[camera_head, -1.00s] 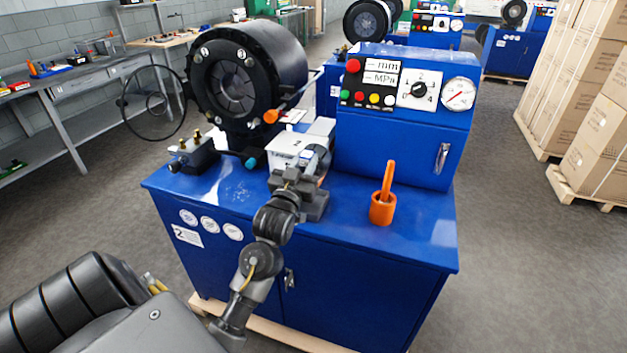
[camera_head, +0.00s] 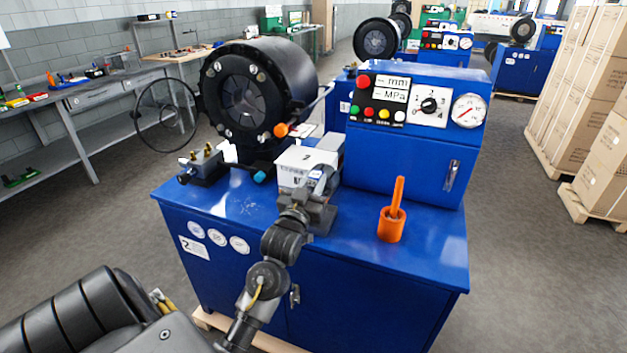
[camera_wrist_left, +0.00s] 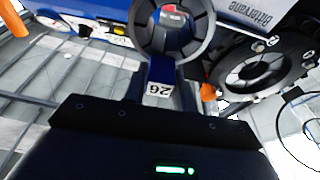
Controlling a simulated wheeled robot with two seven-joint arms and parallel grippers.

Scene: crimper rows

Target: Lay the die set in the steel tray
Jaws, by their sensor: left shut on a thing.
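My left gripper (camera_head: 314,198) is shut on the die set, over the front part of the blue machine's top. The die set (camera_head: 319,179) shows small and partly hidden in the head view, just past the fingers, in front of a white box. In the left wrist view the die set (camera_wrist_left: 160,72) shows a grey ring with a blue stem and a white label reading 26, upside down. I cannot pick out the steel tray for certain. My right gripper is not in view.
The white box (camera_head: 300,168) marked 2 stands behind the die set. The black crimping head (camera_head: 250,100) is at the back left, the control panel (camera_head: 415,110) at the back right. An orange cup (camera_head: 391,226) holding an orange rod stands right of my gripper.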

